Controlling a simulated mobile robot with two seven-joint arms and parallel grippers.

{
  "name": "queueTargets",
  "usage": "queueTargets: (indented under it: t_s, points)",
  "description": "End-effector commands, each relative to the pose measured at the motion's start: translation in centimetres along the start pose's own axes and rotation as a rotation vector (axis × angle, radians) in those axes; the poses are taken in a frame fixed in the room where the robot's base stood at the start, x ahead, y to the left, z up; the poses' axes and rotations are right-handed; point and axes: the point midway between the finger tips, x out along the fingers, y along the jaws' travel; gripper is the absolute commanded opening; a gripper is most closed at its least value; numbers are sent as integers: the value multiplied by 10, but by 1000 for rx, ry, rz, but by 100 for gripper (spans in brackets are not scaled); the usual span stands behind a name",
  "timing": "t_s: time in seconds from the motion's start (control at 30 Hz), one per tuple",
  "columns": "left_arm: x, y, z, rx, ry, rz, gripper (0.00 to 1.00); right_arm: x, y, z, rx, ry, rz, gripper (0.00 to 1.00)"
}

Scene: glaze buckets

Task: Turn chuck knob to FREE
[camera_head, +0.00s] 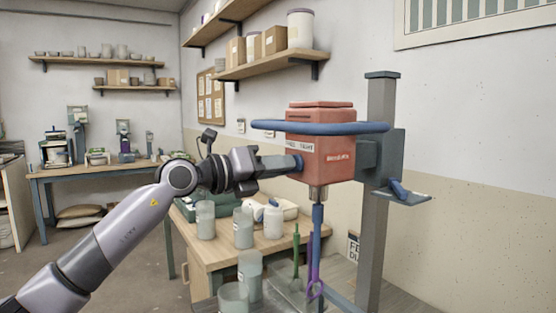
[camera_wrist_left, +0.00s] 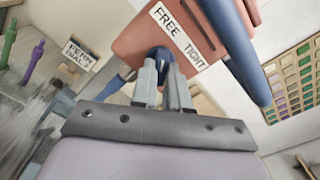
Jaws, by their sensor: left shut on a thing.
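The red mixer head (camera_head: 320,150) is mounted on a grey post, with a blue bar around its upper part. A white FREE / TIGHT label (camera_wrist_left: 180,36) is on its side, above the blue chuck knob (camera_wrist_left: 158,53). The knob's edge also shows in the head view (camera_head: 299,163). My left gripper (camera_head: 292,164) reaches the knob from the left, and its two fingers (camera_wrist_left: 162,70) are shut on it. The fingers hide much of the knob, so I cannot tell which word it points to. My right gripper is not in view.
The grey post (camera_head: 380,230) stands right of the head. A blue shaft (camera_head: 317,235) hangs from the chuck. Green (camera_head: 296,250) and purple tools stand close by. Several glaze cups (camera_head: 243,228) stand on and near the wooden table (camera_head: 215,250) below my arm.

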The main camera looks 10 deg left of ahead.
Motion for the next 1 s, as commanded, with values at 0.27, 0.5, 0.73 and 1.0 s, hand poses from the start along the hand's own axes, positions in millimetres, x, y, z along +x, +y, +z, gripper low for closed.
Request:
queueTargets:
  t_s: [0.27, 0.5, 0.73, 1.0]
  points:
    - [0, -1, 1, -114, 0, 0, 0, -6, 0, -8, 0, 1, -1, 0]
    - [0, 0, 0, -146, 0, 0, 0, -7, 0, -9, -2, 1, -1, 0]
    - [0, 0, 0, -150, -1, -1, 0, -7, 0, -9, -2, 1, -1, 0]
    - [0, 0, 0, -149, -1, 0, 40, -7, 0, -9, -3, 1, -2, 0]
